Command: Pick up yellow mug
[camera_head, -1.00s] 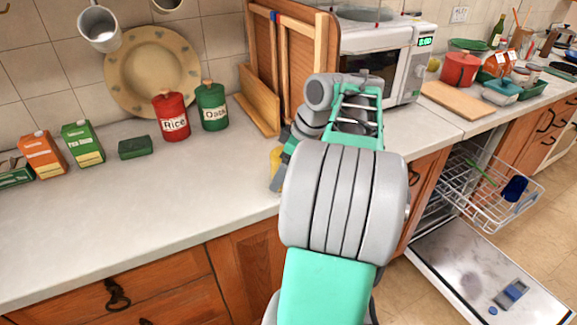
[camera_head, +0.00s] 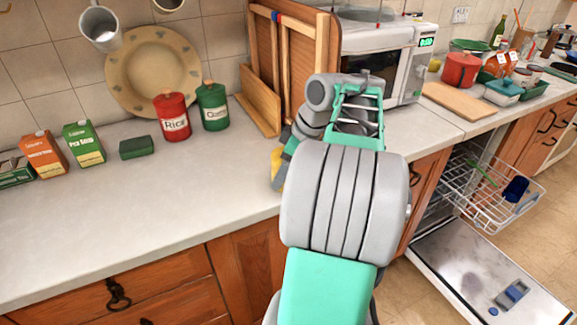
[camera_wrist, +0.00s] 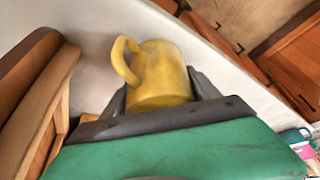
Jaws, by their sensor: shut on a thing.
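The yellow mug (camera_wrist: 165,72) sits between the two dark fingers of my gripper (camera_wrist: 160,95) in the wrist view, with its handle toward the left. My gripper is shut on it. In the head view only a small yellow part of the mug (camera_head: 276,163) shows at the counter's front edge, left of my arm. My arm hides most of the mug and gripper (camera_head: 281,165) there. I cannot tell whether the mug touches the counter.
Wooden boards (camera_head: 262,100) lean on the wall behind my gripper, beside a microwave (camera_head: 398,70). Red (camera_head: 172,118) and green (camera_head: 212,107) canisters stand to the left. An open dishwasher with a pulled-out rack (camera_head: 490,185) is at the right. The left front counter (camera_head: 120,215) is clear.

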